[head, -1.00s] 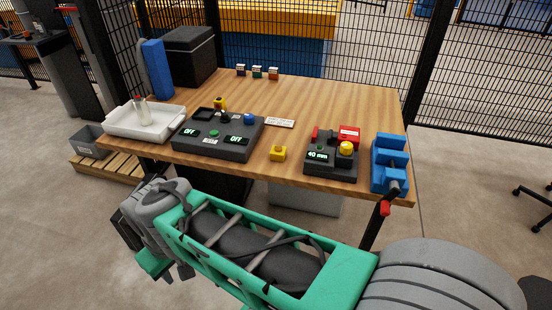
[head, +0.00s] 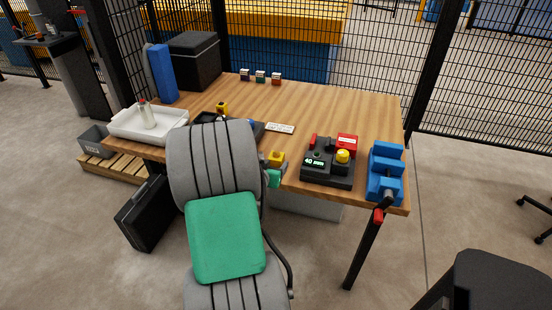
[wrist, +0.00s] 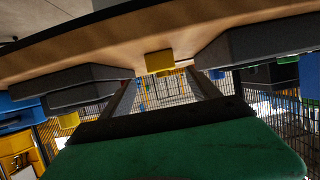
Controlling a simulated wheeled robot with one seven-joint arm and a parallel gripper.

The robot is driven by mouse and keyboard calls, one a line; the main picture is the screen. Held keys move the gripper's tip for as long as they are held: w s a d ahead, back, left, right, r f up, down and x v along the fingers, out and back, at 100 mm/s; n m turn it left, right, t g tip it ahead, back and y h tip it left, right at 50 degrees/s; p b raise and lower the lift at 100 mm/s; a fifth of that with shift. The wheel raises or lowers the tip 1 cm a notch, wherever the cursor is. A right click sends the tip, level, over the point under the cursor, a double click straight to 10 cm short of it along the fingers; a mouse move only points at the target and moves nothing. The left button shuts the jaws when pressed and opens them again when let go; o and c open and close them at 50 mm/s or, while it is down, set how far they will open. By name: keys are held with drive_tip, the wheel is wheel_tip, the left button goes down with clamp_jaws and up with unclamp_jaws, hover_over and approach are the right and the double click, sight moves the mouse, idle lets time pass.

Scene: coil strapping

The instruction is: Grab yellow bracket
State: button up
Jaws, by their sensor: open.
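The yellow bracket (head: 277,157) sits on the wooden table near its front edge, between the two dark control boxes. In the wrist view, which looks upside down, the bracket (wrist: 159,61) is ahead, in line with the gap between my fingers. My gripper (wrist: 162,80) is open, with one finger on each side of the picture and nothing held. In the head view my arm hides most of the gripper; a green part of it shows just in front of the bracket. I cannot tell how far the fingertips are from the bracket.
The box reading 40 mm (head: 326,172) and a blue stepped block (head: 385,172) stand right of the bracket. My arm largely covers the other control box (head: 206,117) on the left. A white tray (head: 117,122) is at far left. The table's middle back is clear.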

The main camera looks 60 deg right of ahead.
sight(274, 160)
drive_tip(key=x, duration=0.7)
drive_tip(key=shift+w+f, duration=0.2)
drive_tip(key=shift+c, duration=0.5)
clamp_jaws()
